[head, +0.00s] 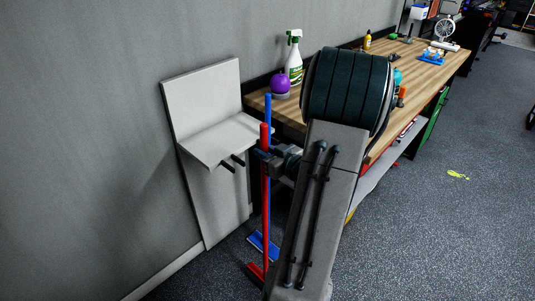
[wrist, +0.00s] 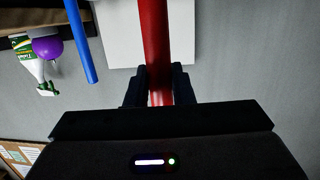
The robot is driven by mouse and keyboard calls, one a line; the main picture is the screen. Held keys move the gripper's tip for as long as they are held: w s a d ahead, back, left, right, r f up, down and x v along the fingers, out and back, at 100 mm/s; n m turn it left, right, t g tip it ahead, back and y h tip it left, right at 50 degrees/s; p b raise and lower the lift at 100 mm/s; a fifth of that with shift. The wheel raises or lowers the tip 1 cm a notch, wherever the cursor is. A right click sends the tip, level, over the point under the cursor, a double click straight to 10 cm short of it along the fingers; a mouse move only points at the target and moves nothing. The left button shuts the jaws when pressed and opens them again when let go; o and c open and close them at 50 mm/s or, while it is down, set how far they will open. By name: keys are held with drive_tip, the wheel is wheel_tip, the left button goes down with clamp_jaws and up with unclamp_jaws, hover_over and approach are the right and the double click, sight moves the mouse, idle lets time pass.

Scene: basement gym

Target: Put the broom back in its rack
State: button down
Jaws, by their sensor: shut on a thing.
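The red broom (head: 265,205) stands about upright in the head view, its red head low near the floor. My gripper (head: 263,152) is shut on its handle near the top; in the wrist view the two dark fingers (wrist: 159,88) flank the red handle (wrist: 154,35). The rack (head: 203,97) is a pale panel against the wall with a shelf-like plate and two dark pegs (head: 232,163) sticking out below it. The pegs are left of the red handle, with a gap in the picture. My arm hides part of the scene to the right.
A blue broom (head: 268,108) stands just behind the red one, close to the workbench (head: 258,99). A purple ball-shaped thing (head: 281,83) and a spray bottle (head: 294,62) stand on the bench's near end. Open floor (head: 430,220) lies to the right.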

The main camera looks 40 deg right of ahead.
drive_tip(key=shift+w+a+f+b, duration=0.1)
drive_tip(key=shift+w+f+b, duration=0.15)
drive_tip(key=shift+w, duration=0.4)
drive_tip(key=shift+w+f+b, duration=0.2)
drive_tip(key=shift+w, duration=0.4)
drive_tip(key=shift+w+a+f+b, duration=0.1)
drive_tip(key=shift+w+f+b, duration=0.15)
drive_tip(key=shift+w, duration=0.5)
drive_tip(key=w+a+b, duration=0.1)
drive_tip(key=w, duration=1)
drive_tip(key=shift+w, duration=0.4)
idle(0.4)
drive_tip(key=shift+f+b, duration=0.15)
drive_tip(key=shift+b, duration=0.25)
drive_tip(key=shift+f+b, duration=0.3)
drive_tip(key=shift+f, duration=0.1)
drive_tip(key=c, duration=1.2)
unclamp_jaws()
drive_tip(key=shift+o, duration=0.2)
drive_tip(key=shift+f, duration=0.1)
drive_tip(key=s+r, duration=0.2)
drive_tip(key=s, duration=1.1)
drive_tip(key=shift+s+r, duration=0.15)
drive_tip(key=shift+s, duration=0.2)
